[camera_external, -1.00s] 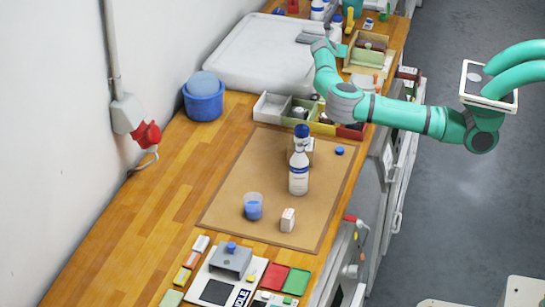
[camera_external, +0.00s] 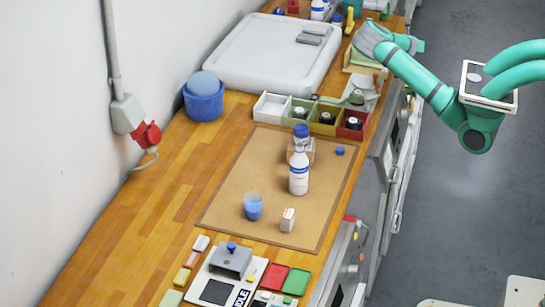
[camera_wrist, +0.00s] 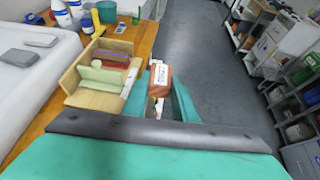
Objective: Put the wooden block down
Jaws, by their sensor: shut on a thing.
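The wooden block (camera_wrist: 161,80) is reddish brown with a white printed label on its face. In the wrist view it sits between the fingers of my gripper (camera_wrist: 160,92), which is shut on it. The block shows against the grey floor, just right of the wooden bench edge, and appears held up in the air. In the external view my gripper (camera_external: 418,46) is at the far right edge of the bench; the block cannot be made out there.
A wooden tray with dividers (camera_wrist: 72,88) stands left of my gripper. A white lidded box (camera_external: 250,60) carries grey flat pieces (camera_external: 318,33). A row of coloured bins (camera_external: 270,107) and a brown mat (camera_external: 225,205) with a bottle (camera_external: 299,175) lie nearer. Bare wood (camera_external: 160,190) shows at left.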

